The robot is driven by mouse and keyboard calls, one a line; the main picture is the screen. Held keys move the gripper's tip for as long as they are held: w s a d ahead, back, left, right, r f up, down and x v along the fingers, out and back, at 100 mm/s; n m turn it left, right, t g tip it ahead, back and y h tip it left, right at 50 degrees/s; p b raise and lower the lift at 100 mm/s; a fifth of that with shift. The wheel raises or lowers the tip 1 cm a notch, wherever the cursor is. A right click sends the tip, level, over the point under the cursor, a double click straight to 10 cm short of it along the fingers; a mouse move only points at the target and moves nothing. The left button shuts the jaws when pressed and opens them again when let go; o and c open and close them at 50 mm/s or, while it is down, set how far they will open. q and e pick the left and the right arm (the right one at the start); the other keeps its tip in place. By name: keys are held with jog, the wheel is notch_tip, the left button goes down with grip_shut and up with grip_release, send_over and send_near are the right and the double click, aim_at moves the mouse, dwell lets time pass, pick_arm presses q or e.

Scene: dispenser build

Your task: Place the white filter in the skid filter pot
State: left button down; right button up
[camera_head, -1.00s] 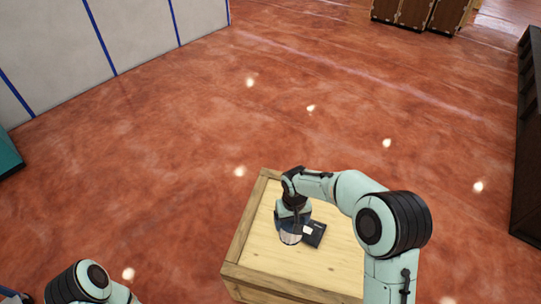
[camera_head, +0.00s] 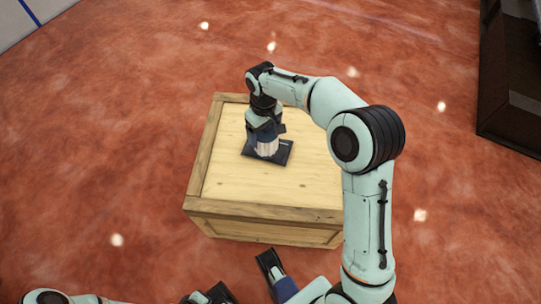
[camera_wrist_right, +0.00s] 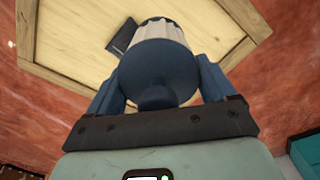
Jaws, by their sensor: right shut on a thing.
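My right gripper (camera_head: 267,136) points down over the wooden crate and is shut on the white filter (camera_head: 267,150). In the right wrist view the filter (camera_wrist_right: 152,29) is a ribbed white cylinder with a blue end, held between the two blue fingers. Its far end is hidden there. In the head view the filter is upright above or on a flat black piece (camera_head: 283,154); I cannot tell whether they touch. Dark and blue parts at the bottom edge may be my left gripper, partly cut off. No skid filter pot can be made out.
The wooden crate (camera_head: 223,176) has a raised rim and a mostly bare top around the black piece. Red floor (camera_head: 120,140) lies open to the left and behind. A dark cabinet (camera_head: 510,100) stands at the far right.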

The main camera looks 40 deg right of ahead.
notch_tip(320, 180, down, 20)
jog(key=b, duration=0.4)
jog(key=shift+b, duration=0.3)
pick_arm(q)
jog(key=w+a+f+t+y, duration=0.1)
jog(key=w+a+f+t, duration=0.1)
jog(key=w+f, duration=0.3)
jog(key=shift+w+a+f+n, duration=0.2)
jog(key=shift+w+a+n, duration=0.1)
jog(key=shift+w+a, duration=0.8)
pick_arm(e)
jog(key=shift+r, duration=0.1)
pick_arm(q)
jog(key=shift+d+f, duration=0.1)
jog(key=shift+d, duration=0.1)
pick_arm(e)
jog(key=o, duration=1.1)
jog(key=shift+c, duration=0.2)
